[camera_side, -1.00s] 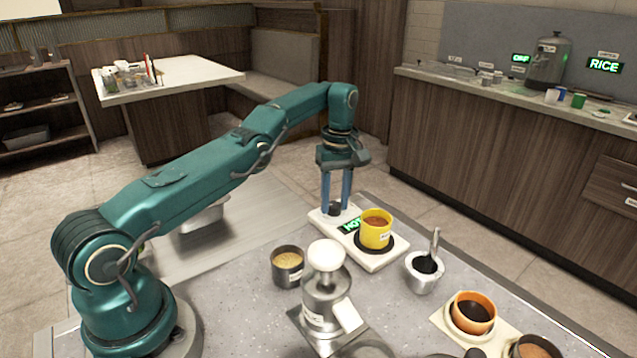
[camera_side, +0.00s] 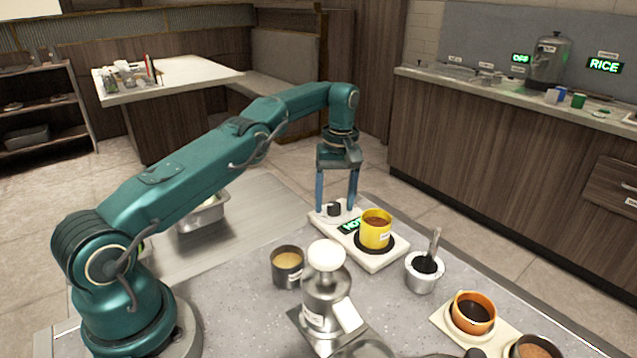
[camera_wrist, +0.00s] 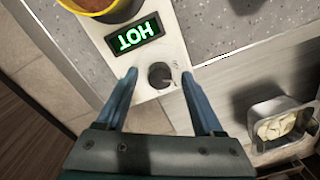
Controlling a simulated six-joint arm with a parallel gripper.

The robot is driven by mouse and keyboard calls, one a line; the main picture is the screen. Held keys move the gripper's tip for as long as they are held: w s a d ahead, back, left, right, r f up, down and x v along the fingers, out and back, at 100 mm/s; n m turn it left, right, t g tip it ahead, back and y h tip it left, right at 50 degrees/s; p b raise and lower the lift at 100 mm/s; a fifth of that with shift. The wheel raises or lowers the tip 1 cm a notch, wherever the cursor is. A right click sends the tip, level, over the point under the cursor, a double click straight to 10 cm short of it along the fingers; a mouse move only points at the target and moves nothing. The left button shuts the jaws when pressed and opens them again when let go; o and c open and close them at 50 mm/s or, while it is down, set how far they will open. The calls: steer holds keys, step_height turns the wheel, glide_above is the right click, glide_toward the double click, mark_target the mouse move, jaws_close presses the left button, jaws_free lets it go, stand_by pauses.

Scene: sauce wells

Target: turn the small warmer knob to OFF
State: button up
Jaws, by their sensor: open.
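The small warmer (camera_side: 385,262) is a white slab on the counter with a lit green HOT display (camera_side: 350,226). The display also shows in the wrist view (camera_wrist: 135,35). Its dark round knob (camera_wrist: 160,75) sits near one end of the slab, and shows in the side view (camera_side: 334,209). A yellow cup (camera_side: 376,232) of brown sauce stands on the warmer's dark plate. My gripper (camera_side: 336,207) points down over the knob end. Its blue fingers (camera_wrist: 160,76) are open, one on each side of the knob, with visible gaps in the wrist view.
An orange cup (camera_side: 473,313) is farther right.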

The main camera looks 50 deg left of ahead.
steer(key=m, duration=0.7)
steer(key=shift+m, duration=0.3)
steer(key=m, duration=0.4)
steer(key=shift+m+t, duration=0.3)
steer(key=m, duration=0.3)
steer(key=shift+s+m, duration=0.1)
steer(key=shift+m, duration=0.2)
step_height(320, 180, up, 9)
steer(key=d+t, duration=0.1)
step_height(320, 180, up, 10)
steer(key=m+t, duration=0.1)
steer(key=t, duration=0.1)
glide_above(340, 207)
steer(key=s+d, duration=0.4)
steer(key=s+d+n+t, duration=0.1)
steer(key=s+d, duration=0.2)
steer(key=s, duration=0.5)
steer(key=s+d+r+t, duration=0.1)
steer(key=s+d, duration=0.2)
steer(key=s, duration=0.4)
steer(key=shift+s+d+n, duration=0.15)
steer(key=shift+s+n, duration=0.25)
